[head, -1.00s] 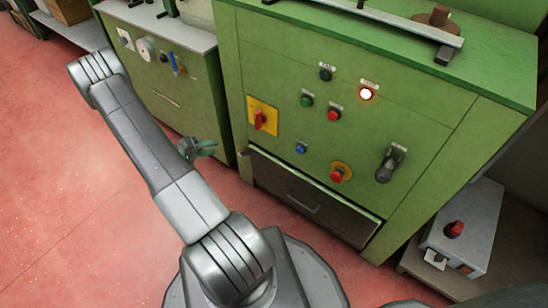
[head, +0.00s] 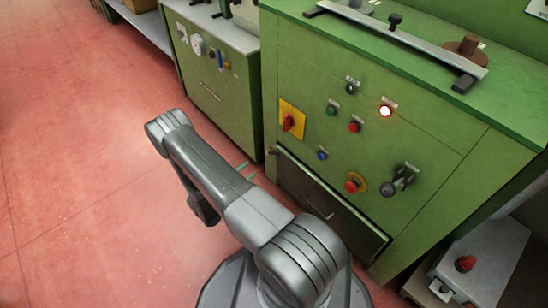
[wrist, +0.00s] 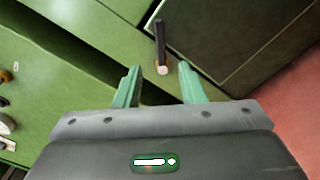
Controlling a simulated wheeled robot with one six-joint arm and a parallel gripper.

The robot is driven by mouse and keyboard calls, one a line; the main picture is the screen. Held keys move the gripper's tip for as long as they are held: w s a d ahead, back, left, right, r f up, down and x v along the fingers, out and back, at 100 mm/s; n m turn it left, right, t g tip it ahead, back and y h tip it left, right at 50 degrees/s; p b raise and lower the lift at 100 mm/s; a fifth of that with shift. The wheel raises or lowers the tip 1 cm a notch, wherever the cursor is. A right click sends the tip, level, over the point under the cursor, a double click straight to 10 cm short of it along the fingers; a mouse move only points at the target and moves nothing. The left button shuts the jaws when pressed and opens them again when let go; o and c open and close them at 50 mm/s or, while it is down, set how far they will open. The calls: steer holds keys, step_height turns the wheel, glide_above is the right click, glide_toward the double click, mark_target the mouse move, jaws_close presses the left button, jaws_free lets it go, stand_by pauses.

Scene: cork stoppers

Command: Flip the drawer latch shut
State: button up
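In the wrist view the latch (wrist: 160,42) is a dark bar with a pale round end, beside the edge of a dark panel. My gripper (wrist: 158,85) is open and empty, with green fingers apart; the latch's pale end shows between and beyond the tips. In the head view my gripper (head: 247,170) is left of the drawer, mostly hidden by my arm.
The cabinet front has a red switch on a yellow plate (head: 291,120), buttons and a black lever (head: 398,180). A second green cabinet (head: 215,85) stands left, a grey box (head: 470,270) right. The red floor (head: 80,180) is clear at left.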

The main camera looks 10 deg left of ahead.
mark_target(274, 154)
steer(key=b+x, duration=0.2)
steer(key=x, duration=0.9)
steer(key=shift+w+d, duration=0.25)
jaws_close()
